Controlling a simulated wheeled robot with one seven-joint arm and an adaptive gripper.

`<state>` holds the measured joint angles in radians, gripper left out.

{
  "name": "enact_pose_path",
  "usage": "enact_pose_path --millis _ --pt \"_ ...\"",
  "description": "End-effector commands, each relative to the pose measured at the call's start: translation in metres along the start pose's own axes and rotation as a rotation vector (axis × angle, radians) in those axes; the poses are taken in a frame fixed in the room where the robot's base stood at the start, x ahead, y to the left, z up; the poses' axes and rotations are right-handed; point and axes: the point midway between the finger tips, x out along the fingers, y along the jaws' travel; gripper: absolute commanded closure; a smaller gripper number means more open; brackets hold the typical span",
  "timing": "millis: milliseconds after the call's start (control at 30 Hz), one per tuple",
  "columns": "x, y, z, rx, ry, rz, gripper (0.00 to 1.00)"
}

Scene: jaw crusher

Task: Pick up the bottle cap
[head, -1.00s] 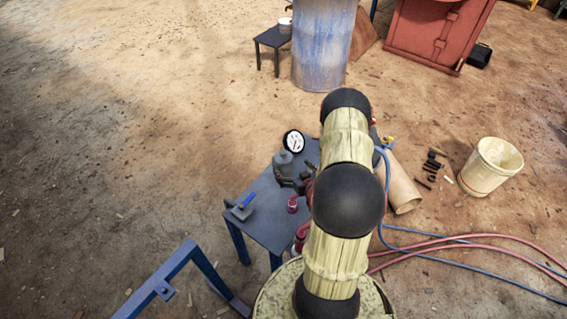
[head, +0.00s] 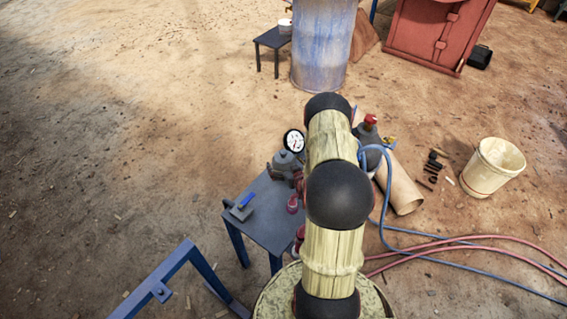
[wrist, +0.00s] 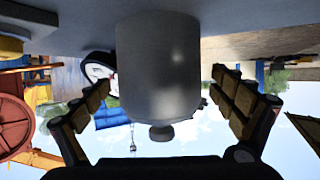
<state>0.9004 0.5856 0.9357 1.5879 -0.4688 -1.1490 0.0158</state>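A grey bottle (wrist: 158,70) fills the middle of the wrist view, which is upside down with the table surface at the top. A small rounded grey knob (wrist: 161,132), which looks like its cap, is at the bottle's neck end. My gripper (wrist: 160,86) is open, with one finger on each side of the bottle. I cannot tell whether either finger touches it. In the head view the bottle (head: 285,160) stands at the far end of the dark table (head: 262,222). My arm hides part of the table and most of the gripper there.
A round white gauge (head: 294,141) is close behind the bottle. A blue-handled tool (head: 241,208) and a small red-and-white container (head: 292,204) are on the table. A grey cylinder with a red top (head: 370,130) and hoses (head: 440,242) are right of my arm.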

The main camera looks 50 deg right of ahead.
Motion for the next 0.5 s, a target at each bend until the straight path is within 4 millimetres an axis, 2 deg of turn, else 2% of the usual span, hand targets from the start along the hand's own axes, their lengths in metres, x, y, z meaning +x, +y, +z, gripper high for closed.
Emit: enact_pose_path --millis 500 --pt "-0.0003 0.0002 -0.0001 0.000 0.000 0.000 0.34"
